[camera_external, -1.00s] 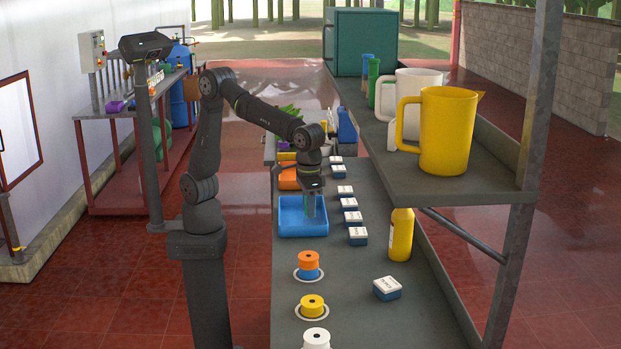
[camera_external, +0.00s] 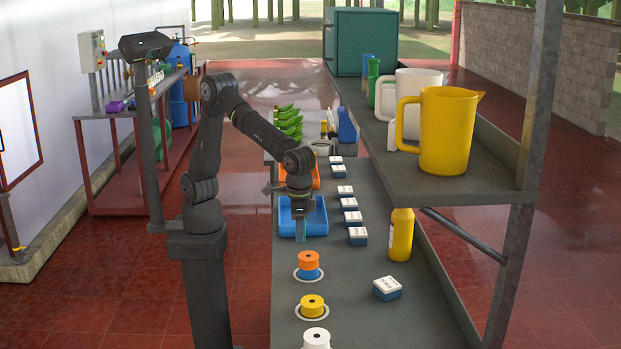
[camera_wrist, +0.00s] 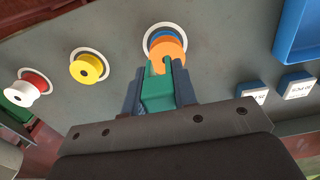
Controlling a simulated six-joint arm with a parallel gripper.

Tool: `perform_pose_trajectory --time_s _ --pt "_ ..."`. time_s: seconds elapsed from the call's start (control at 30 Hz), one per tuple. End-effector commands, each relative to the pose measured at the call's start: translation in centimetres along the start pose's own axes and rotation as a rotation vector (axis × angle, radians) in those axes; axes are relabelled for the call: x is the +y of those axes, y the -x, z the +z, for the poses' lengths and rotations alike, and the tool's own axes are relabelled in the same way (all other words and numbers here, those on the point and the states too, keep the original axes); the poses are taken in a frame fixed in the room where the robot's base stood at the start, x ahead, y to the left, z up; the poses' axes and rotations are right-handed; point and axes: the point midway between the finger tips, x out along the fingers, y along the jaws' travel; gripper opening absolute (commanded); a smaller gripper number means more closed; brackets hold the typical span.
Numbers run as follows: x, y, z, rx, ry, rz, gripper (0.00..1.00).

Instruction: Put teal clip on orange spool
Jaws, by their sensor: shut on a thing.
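The orange spool (camera_external: 308,257) sits on top of a blue spool (camera_external: 309,273) inside a white ring on the bench. In the wrist view the orange spool (camera_wrist: 166,52) lies just beyond my fingertips, partly covered by the clip. The teal clip (camera_wrist: 158,92) is held between the two fingers of my gripper (camera_wrist: 159,88), and its forked end points toward the spool. In the external view my gripper (camera_external: 300,232) points down at the front edge of the blue tray, behind the spool and above the bench. The clip is hard to make out there.
The blue tray (camera_external: 318,217) stands behind the spools. A yellow spool (camera_external: 312,303) and a white spool (camera_external: 316,338) stand in front. Several small labelled boxes (camera_external: 357,236) and a yellow bottle (camera_external: 400,235) line the right side, under a shelf (camera_external: 455,185) holding jugs.

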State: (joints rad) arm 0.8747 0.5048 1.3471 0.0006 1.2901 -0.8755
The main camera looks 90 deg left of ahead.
Motion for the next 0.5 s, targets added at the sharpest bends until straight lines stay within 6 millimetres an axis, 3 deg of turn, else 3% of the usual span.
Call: perform_pose_trajectory --time_s 0.2,0.33,0.5 --pt "-0.5 -1.4 -2.3 0.0 0.001 0.0 0.04" --pt "-0.6 -2.3 -2.4 -0.001 0.0 -0.001 0.04" --pt "-0.6 -4.8 -2.3 -0.002 0.0 -0.002 0.04"
